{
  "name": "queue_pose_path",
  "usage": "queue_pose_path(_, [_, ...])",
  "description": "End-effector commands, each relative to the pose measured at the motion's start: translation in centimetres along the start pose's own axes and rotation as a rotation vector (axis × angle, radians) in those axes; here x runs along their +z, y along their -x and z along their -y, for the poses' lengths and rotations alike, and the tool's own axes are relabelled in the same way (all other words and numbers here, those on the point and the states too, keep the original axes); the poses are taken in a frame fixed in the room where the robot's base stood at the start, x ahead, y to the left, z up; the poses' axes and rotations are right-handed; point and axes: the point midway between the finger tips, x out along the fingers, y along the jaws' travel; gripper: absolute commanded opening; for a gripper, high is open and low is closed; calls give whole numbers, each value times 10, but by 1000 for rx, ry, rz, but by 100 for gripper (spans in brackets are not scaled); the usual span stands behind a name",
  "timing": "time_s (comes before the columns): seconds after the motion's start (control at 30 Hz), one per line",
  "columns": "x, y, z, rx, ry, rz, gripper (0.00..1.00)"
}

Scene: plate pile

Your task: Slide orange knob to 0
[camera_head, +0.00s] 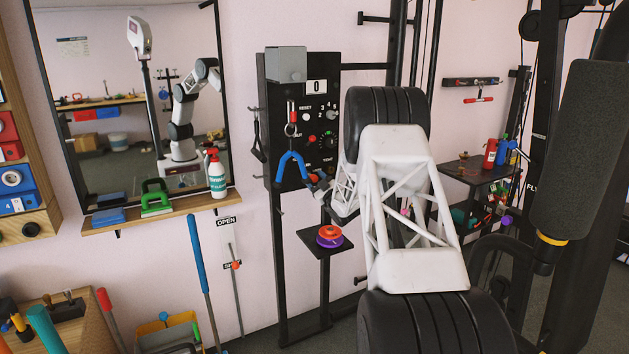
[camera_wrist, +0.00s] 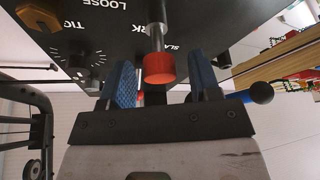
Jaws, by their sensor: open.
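An orange-red knob (camera_wrist: 159,68) on a bright metal shaft shows in the wrist view, under the black panel with the words LOOSE and TIGHT partly in view. My gripper (camera_wrist: 161,75) is open, its two blue fingers on either side of the knob with gaps to both. In the head view the black panel (camera_head: 270,150) stands against the wall, with a 0 display (camera_head: 317,87) near its top. My gripper's fingers are hard to make out in the head view.
A blue forked handle (camera_head: 292,166) hangs on the panel. A small black shelf (camera_head: 312,245) below holds a purple and orange disc (camera_head: 330,236). Another orange slider (camera_head: 233,265) sits on a rod by an OPEN sign. A wooden shelf (camera_head: 190,205) is on the left.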

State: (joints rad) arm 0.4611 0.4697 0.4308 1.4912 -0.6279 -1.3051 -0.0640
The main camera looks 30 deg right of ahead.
Motion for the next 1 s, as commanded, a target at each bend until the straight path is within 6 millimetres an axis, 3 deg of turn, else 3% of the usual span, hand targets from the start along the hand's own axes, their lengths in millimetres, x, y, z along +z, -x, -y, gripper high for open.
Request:
queue_pose_path(0.6, [0, 67, 0, 0, 0, 0, 57])
queue_pose_path(1.0, [-1, 70, 0, 0, 0, -1, 57])
